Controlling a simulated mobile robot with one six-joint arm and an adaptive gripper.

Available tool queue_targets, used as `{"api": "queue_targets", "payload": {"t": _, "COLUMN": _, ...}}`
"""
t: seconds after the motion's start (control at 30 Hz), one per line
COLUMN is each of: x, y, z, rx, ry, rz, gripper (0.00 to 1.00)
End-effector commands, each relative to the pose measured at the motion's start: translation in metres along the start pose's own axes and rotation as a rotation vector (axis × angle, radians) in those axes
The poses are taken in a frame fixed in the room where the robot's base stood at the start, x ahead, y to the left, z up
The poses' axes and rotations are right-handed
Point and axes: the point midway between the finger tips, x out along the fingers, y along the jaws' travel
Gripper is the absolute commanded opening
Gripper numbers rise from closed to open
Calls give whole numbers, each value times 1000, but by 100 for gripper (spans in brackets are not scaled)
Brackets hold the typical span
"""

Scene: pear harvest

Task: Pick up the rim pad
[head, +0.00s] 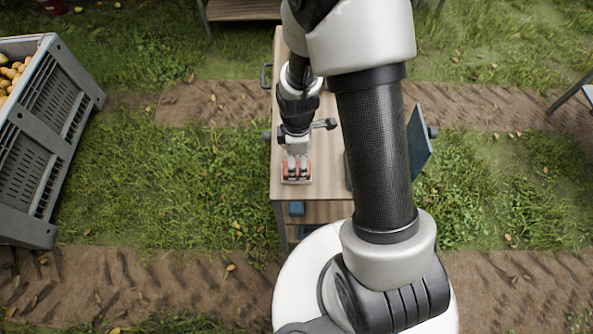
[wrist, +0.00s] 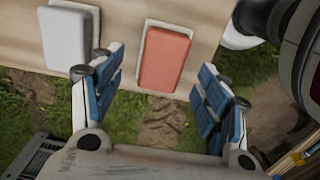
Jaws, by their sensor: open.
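A flat red pad (wrist: 165,58) lies in a shallow white tray (wrist: 142,55) near the table edge in the wrist view. A white pad (wrist: 68,38) lies in a similar holder to its left. I cannot tell which one is the rim pad. My gripper (wrist: 161,75) is open and empty, its blue-lined fingers spread on either side of the red pad in the picture. Their height above it is hard to judge. In the head view my gripper (head: 297,160) is over the table's near left corner, with red (head: 297,172) showing around the fingers.
The wooden table (head: 328,150) has a handle on its left side and a dark blue panel (head: 419,143) at its right. My arm hides part of the top. A grey crate of pears (head: 50,135) stands at the far left. Grass and bare soil lie between.

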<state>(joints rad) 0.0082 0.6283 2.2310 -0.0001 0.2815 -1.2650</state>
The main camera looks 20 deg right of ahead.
Motion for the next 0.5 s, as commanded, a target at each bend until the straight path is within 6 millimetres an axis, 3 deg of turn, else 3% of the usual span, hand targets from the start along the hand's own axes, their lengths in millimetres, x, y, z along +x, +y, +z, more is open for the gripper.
{"api": "queue_targets", "payload": {"t": 0.3, "x": 45, "y": -4, "z": -1, "rx": 0, "ry": -1, "rz": -3, "gripper": 68}}
{"api": "queue_targets", "payload": {"t": 0.5, "x": 49, "y": -4, "z": -2, "rx": 0, "ry": 0, "rz": -1, "gripper": 68}}
